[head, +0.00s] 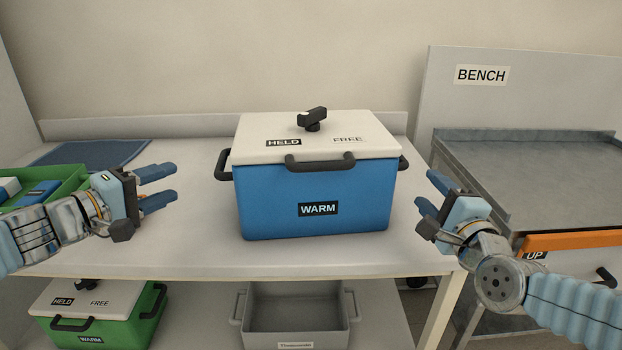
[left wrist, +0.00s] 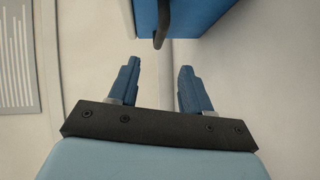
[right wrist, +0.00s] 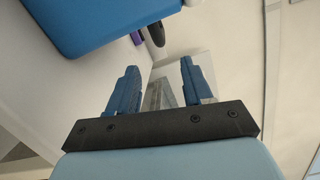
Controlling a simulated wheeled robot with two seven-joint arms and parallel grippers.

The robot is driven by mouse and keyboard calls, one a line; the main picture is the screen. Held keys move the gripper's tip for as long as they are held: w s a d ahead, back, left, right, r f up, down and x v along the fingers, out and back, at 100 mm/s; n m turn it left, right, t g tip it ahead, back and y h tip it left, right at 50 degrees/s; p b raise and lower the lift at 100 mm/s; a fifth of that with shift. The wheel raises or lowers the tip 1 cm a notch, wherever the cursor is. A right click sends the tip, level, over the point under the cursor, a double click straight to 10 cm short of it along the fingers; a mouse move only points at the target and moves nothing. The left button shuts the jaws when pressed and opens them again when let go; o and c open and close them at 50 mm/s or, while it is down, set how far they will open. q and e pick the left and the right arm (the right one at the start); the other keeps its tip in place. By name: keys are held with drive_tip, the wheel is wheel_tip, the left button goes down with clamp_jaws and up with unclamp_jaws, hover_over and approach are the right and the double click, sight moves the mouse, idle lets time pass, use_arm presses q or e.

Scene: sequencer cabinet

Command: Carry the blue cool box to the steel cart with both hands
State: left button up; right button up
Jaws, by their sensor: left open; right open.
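The blue cool box (head: 270,195) stands upright on the white table, with a white lid (head: 260,125) shut on it. The lid has a black knob, and the box front reads WARM. Black handles show at its left (head: 222,164) and right (head: 404,163) ends. My left gripper (head: 174,184) is open and empty, left of the box and apart from it. My right gripper (head: 424,190) is open and empty, just right of the box. In the left wrist view the box's handle (left wrist: 162,25) hangs beyond the fingers. The steel cart (head: 550,165) stands at the right, its top bare.
A green tray (head: 75,178) with small items and a dark blue mat (head: 95,154) lie at the table's left. Below are a green box (head: 125,318) and a grey bin (head: 295,315). An orange bar (head: 575,240) crosses the cart's front. A gap separates table and cart.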

sight(220, 160)
use_arm(q)
drive_tip(key=x, duration=1.4)
drive_tip(key=shift+s, duration=0.1)
use_arm(e)
drive_tip(key=w, duration=0.4)
drive_tip(key=w+a, duration=0.1)
drive_tip(key=w, duration=0.8)
drive_tip(key=shift+w+a+r, duration=0.1)
drive_tip(key=shift+w+a, duration=0.25)
use_arm(q)
drive_tip(key=shift+c, duration=0.5)
use_arm(e)
drive_tip(key=shift+c, duration=0.5)
use_arm(q)
clamp_jaws()
use_arm(e)
clamp_jaws()
drive_tip(key=shift+r, duration=0.15)
